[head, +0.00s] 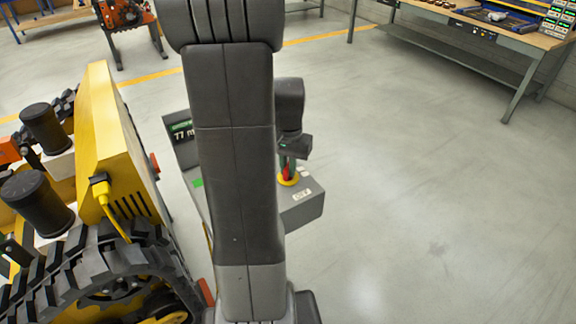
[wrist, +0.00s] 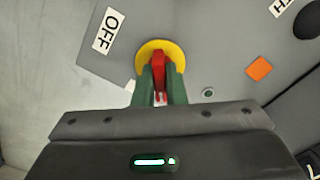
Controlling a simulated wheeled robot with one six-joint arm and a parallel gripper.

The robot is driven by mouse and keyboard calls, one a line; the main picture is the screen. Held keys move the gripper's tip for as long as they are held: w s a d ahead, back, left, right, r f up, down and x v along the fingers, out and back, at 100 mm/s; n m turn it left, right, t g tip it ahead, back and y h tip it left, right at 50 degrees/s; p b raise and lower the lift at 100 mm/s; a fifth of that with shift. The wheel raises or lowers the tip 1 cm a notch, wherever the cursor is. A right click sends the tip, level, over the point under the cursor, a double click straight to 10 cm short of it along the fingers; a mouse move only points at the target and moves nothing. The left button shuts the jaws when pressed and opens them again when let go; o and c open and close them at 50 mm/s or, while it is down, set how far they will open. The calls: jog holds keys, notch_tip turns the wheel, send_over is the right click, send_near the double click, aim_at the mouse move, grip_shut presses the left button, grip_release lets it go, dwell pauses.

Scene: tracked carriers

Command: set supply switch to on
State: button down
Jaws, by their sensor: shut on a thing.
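The supply switch has a red handle (wrist: 158,72) on a round yellow base (wrist: 151,47), set in a grey panel. An OFF label (wrist: 108,30) is fixed on the panel to the left of the switch in the wrist view. My gripper (wrist: 160,88) has its green fingers closed on the red handle, one on each side. In the head view my gripper (head: 289,160) reaches down to the yellow base (head: 289,180) on top of the grey supply box (head: 300,208). My arm hides part of this box. No ON label is readable.
A tracked carrier (head: 110,150) with a yellow body and black tracks stands close on the left. A yellow plug and cable (head: 103,188) are on its side. A workbench (head: 480,30) stands at the back right. The floor to the right is clear.

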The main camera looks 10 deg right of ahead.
jog(key=m, duration=0.3)
jog(key=shift+m, duration=2.2)
jog(key=c, duration=1.5)
grip_release()
jog(key=shift+r, duration=0.1)
notch_tip(320, 180, up, 14)
jog(key=shift+f+p, duration=0.2)
jog(key=shift+p, duration=0.1)
jog(key=shift+f, duration=0.1)
